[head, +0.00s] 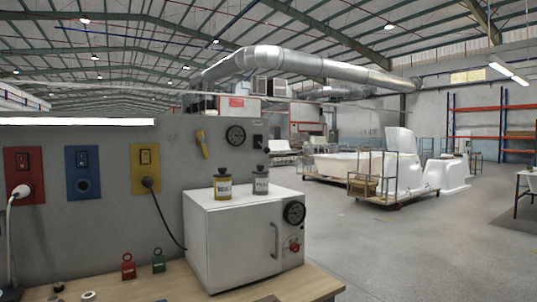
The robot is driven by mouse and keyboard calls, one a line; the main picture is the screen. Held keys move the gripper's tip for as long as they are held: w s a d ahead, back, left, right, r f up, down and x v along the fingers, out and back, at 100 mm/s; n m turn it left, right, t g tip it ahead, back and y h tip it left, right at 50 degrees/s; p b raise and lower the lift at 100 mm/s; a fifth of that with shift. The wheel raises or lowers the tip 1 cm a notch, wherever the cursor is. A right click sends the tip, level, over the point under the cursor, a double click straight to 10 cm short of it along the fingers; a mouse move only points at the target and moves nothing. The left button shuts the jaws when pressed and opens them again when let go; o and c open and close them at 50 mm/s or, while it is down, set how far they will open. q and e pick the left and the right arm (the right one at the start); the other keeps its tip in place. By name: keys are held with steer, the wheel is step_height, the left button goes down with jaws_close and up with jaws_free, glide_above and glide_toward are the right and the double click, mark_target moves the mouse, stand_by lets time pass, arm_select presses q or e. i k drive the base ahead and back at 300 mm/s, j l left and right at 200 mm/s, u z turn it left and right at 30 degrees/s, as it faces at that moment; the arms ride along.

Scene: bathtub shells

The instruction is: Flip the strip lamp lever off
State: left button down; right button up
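A lit strip lamp (78,122) runs along the top of the grey panel (110,215) at the left. A yellow lever (202,144) is mounted on the panel, tilted with its upper end leaning left. Right of it is a round dial gauge (235,135), then a small dark switch (258,141) with a short black lever. I cannot tell from labels which lever belongs to the lamp. Neither of my grippers is in view.
A white oven-like box (232,245) stands on the wooden bench (160,288) before the panel, with a yellow can (223,186) and a grey can (261,183) on top. Open floor (400,245) lies right.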

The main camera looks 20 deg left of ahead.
mark_target(266, 150)
steer(key=i+l+z, duration=0.35)
steer(key=i, duration=0.15)
steer(key=i+l+z, duration=0.1)
steer(key=i+z, duration=0.65)
steer(key=i, duration=0.25)
steer(key=i+u, duration=0.25)
steer(key=i, duration=0.4)
steer(key=i+l+u, duration=0.15)
steer(key=i+u, duration=0.15)
steer(key=i, duration=0.35)
steer(key=i+u, duration=0.5)
steer(key=i+l+u, duration=0.15)
steer(key=i+u, duration=0.3)
steer(key=i, duration=0.25)
steer(key=i+j+u, duration=0.1)
steer(key=i+u, duration=0.5)
steer(key=u, duration=0.2)
steer(key=i+l+u, duration=0.1)
steer(key=i+u, duration=0.9)
